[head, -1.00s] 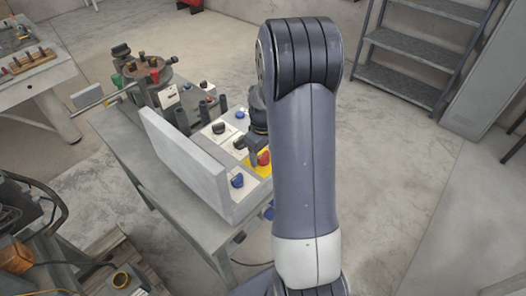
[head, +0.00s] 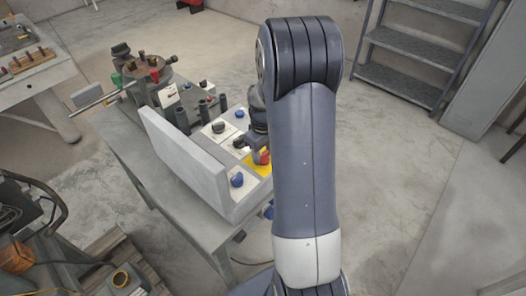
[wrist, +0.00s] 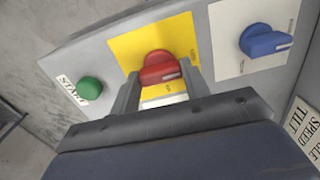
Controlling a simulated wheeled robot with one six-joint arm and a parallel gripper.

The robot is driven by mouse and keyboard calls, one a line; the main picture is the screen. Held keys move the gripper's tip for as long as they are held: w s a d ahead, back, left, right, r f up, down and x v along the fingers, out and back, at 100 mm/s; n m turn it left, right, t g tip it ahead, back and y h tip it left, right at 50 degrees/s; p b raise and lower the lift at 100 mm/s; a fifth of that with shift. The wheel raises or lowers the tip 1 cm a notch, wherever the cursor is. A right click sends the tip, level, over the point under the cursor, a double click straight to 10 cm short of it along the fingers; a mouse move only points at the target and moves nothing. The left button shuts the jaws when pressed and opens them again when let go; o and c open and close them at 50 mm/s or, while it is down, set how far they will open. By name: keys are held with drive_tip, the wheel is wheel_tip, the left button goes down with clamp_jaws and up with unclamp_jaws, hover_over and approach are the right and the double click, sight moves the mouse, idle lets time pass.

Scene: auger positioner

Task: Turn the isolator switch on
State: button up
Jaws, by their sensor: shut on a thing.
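The isolator switch is a red rotary knob (wrist: 160,70) on a yellow plate (wrist: 128,48) in the wrist view. In the head view the red knob (head: 264,158) shows at the right end of the control panel, partly hidden by my gripper. My gripper (wrist: 161,80) has one finger on each side of the knob and is shut on it. The knob's grip bar lies nearly level across the wrist picture. The lettering on the yellow plate is too small or covered to read.
A blue knob (wrist: 266,42) on a white plate sits right of the yellow plate, and a green button (wrist: 90,88) sits left. A grey upright plate (head: 180,158) runs along the bench beside the panel. Other knobs and posts stand farther back.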

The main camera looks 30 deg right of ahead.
drive_tip(key=m+b, duration=0.1)
drive_tip(key=m, duration=0.3)
drive_tip(key=shift+m, duration=0.4)
drive_tip(key=m+b, duration=0.1)
drive_tip(key=m, duration=0.3)
drive_tip(key=shift+m, duration=0.3)
drive_tip(key=m+b, duration=0.1)
drive_tip(key=m, duration=0.3)
drive_tip(key=shift+m, duration=2.1)
drive_tip(key=o, duration=1)
